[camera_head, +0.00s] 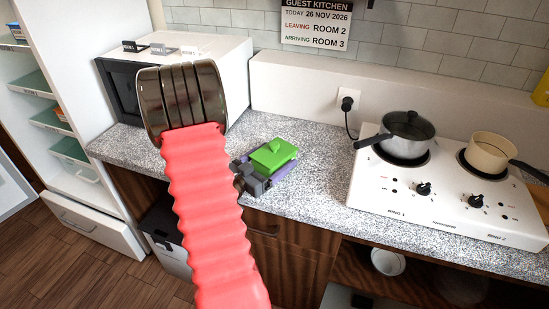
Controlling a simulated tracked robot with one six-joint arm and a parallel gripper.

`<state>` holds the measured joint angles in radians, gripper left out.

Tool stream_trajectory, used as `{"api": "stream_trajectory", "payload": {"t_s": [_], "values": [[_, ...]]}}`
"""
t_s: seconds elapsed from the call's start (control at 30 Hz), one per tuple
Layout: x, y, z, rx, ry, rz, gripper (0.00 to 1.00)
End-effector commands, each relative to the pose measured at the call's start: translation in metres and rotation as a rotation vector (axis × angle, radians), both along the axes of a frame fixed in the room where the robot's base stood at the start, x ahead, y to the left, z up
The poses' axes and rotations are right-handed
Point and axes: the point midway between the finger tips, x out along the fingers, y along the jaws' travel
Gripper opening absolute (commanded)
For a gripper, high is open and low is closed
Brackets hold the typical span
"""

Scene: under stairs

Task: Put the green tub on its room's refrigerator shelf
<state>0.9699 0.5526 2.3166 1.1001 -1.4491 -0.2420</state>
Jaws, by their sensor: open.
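The green tub (273,154), with a lid and a raised knob or handle, is on the speckled grey counter between the microwave and the hob. My gripper (262,176), dark grey with purple parts, is open low at the tub's near side. Purple shows along the tub's right and near edges; I cannot tell whether the jaws touch it. The open refrigerator (20,150) stands at far left with several green shelves, their small labels hard to read. A wall sign (318,25) reads "Guest kitchen, today 26 Nov 2026, leaving Room 2, arriving Room 3".
A blue-and-white container (17,33) and an orange item (61,114) are on refrigerator shelves. A hob (440,195) holds a lidded pot (408,130) and a cream pan (491,150). My red arm crosses the foreground.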

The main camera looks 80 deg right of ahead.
Motion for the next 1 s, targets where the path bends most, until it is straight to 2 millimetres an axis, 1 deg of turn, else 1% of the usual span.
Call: {"api": "stream_trajectory", "payload": {"t_s": [0.13, 0.27, 1.0], "values": [[0.000, 0.001, 0.002, 0.000, -0.001, 0.000, 0.85], [0.005, 0.009, 0.002, 0.000, 0.000, 0.001, 0.85], [0.048, 0.090, 0.001, 0.000, 0.000, 0.002, 0.85]]}}
